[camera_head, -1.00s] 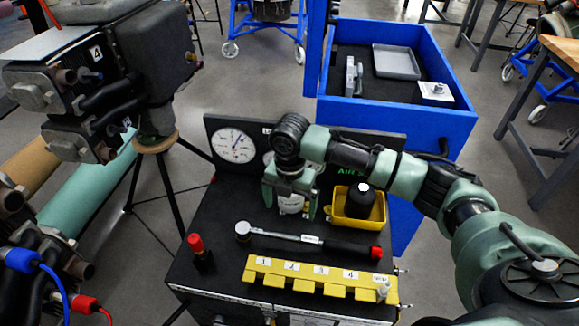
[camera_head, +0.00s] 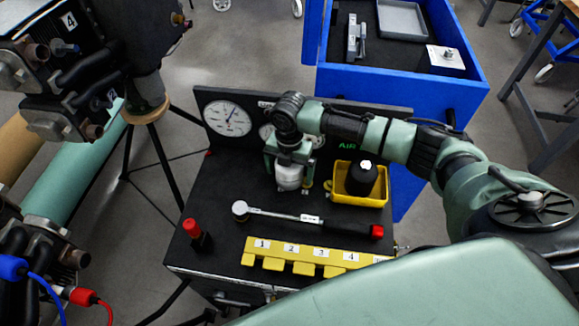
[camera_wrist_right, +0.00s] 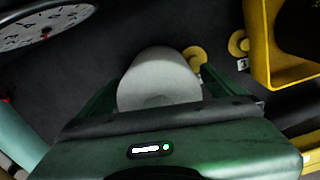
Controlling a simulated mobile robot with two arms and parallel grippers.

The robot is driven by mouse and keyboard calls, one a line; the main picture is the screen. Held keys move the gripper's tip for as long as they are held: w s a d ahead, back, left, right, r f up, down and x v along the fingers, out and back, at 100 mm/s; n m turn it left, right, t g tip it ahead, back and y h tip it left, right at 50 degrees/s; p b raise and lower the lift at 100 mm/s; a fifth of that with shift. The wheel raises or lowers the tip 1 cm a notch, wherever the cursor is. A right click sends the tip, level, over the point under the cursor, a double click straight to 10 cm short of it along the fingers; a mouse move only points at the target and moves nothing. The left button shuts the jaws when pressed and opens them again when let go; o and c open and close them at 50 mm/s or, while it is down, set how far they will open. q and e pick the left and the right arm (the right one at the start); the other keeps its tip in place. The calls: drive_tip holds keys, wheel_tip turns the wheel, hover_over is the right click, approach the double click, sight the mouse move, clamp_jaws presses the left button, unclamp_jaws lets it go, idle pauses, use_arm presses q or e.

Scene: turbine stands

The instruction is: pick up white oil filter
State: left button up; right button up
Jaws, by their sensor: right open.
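The white oil filter (camera_head: 289,177) stands on the dark cart top, in front of the gauge panel. My right gripper (camera_head: 289,168) is over it from above, with its green fingers on either side of the filter. The right wrist view shows the white filter (camera_wrist_right: 160,78) between the two spread fingers (camera_wrist_right: 158,98). The jaws are open, and whether a finger touches the filter I cannot tell. The filter's upper part is hidden by the gripper in the head view. My left gripper is not in view.
A yellow bin (camera_head: 345,191) with a black filter (camera_head: 361,178) stands close right of the gripper. A torque wrench (camera_head: 300,217), a yellow numbered rack (camera_head: 300,257) and a red-capped bottle (camera_head: 195,236) are in front. The gauge panel (camera_head: 228,118) stands behind.

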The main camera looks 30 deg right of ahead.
drive_tip(key=shift+f, duration=0.55)
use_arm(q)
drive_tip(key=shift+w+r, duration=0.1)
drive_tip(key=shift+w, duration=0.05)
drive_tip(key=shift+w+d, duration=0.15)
use_arm(e)
drive_tip(key=shift+r, duration=0.1)
clamp_jaws()
drive_tip(key=shift+r, duration=0.1)
use_arm(q)
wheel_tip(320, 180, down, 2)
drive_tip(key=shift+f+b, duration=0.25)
drive_tip(key=shift+b, duration=1)
use_arm(e)
wheel_tip(320, 180, up, 20)
